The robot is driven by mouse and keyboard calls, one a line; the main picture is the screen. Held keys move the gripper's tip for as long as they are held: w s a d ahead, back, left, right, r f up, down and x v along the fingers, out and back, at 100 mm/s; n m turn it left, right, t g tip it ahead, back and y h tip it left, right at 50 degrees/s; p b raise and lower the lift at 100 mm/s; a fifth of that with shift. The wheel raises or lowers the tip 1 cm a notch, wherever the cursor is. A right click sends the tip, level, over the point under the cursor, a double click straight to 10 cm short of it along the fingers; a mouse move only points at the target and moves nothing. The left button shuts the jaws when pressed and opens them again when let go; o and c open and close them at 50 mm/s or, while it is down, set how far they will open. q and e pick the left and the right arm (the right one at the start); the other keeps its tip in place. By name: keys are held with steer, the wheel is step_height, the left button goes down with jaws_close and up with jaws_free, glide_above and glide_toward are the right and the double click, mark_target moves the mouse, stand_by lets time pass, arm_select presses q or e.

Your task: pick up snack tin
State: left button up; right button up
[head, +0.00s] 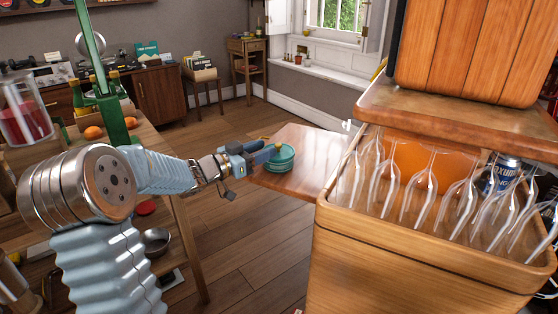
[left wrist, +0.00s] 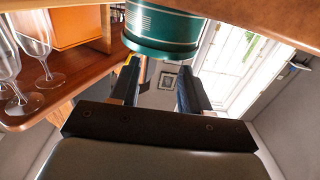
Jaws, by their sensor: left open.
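The snack tin looks to be the round teal tin (head: 281,162) on the wooden leaf (head: 300,145) beside the cabinet. In the left wrist view the green tin (left wrist: 163,28) with pale bands is at the top, just beyond the fingertips. My left gripper (head: 260,153) reaches in from the left at the tin's near left side. In the left wrist view its two fingers (left wrist: 158,72) are apart with nothing between them. In the head view the fingers partly cover the tin, so contact is unclear. My right gripper is not in view.
A wooden cabinet with a tray (head: 420,235) of several clear glasses and a can (head: 503,174) stands right of the leaf. In the left wrist view, glasses (left wrist: 35,50) and an orange box (left wrist: 77,27) are at left. Open floor (head: 240,225) lies below the arm.

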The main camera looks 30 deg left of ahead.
mark_target(278, 144)
arm_select(q)
steer(key=x, duration=0.5)
steer(key=shift+w+d+f, duration=0.1)
steer(key=shift+w+d, duration=0.2)
jaws_close()
stand_by(1.1)
